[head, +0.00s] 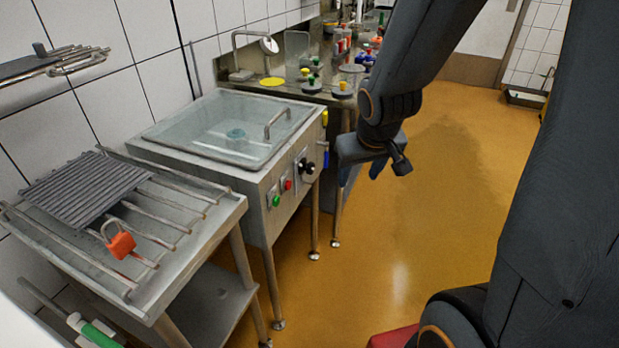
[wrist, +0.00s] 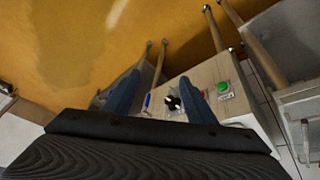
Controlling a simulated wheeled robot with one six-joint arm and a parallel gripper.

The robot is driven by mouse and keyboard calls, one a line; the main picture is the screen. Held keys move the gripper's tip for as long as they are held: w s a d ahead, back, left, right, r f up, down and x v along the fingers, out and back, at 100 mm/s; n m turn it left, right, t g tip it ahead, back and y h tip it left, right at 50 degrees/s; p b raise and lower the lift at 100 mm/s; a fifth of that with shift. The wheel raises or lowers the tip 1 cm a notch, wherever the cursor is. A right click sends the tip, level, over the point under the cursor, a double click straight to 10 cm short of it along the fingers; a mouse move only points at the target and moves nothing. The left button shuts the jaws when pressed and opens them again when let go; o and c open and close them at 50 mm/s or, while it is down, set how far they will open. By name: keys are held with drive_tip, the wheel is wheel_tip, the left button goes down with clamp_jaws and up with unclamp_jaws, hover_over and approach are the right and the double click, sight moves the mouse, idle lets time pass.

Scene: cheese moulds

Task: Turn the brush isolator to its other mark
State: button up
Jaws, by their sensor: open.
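The brush isolator, a black rotary knob (head: 306,166), sits on the front panel of the steel wash unit (head: 247,185), right of a red and a green button. A pale part shows behind the knob; I cannot read which mark it points to. In the wrist view the knob (wrist: 173,102) appears between the two fingers, nearer the right one. My gripper (head: 388,168) is open and empty, in front of the panel and to the right of the knob in the head view, apart from it. It also shows in the wrist view (wrist: 159,76).
The red button (head: 288,185) and green button (head: 276,201) are close beside the knob. A yellow and a blue handle (head: 325,158) hang at the unit's right corner. A steel rack table (head: 190,262) with an orange padlock (head: 121,243) stands left. The orange floor (head: 430,220) is mostly clear.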

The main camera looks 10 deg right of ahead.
sight(313, 169)
drive_tip(key=w+d+f+n+t+y+b, duration=0.25)
drive_tip(key=w+f+b, duration=0.3)
drive_tip(key=w, duration=0.45)
drive_tip(key=w+d+f+n+t+y+b, duration=0.15)
drive_tip(key=w+f+t+b, duration=0.25)
drive_tip(key=w+b, duration=0.45)
wheel_tip(313, 169, down, 7)
drive_tip(key=a+n+y+b, duration=0.2)
drive_tip(key=n+y+b, duration=0.2)
drive_tip(key=y+b, duration=0.75)
drive_tip(key=shift+h, duration=0.35)
drive_tip(key=shift+r+b+x, duration=0.2)
drive_tip(key=shift+b+x, duration=0.5)
drive_tip(key=shift+x, duration=3.1)
drive_tip(key=shift+w+d, duration=0.1)
drive_tip(key=shift+w, duration=0.05)
drive_tip(key=c, duration=1)
drive_tip(key=shift+c, duration=0.2)
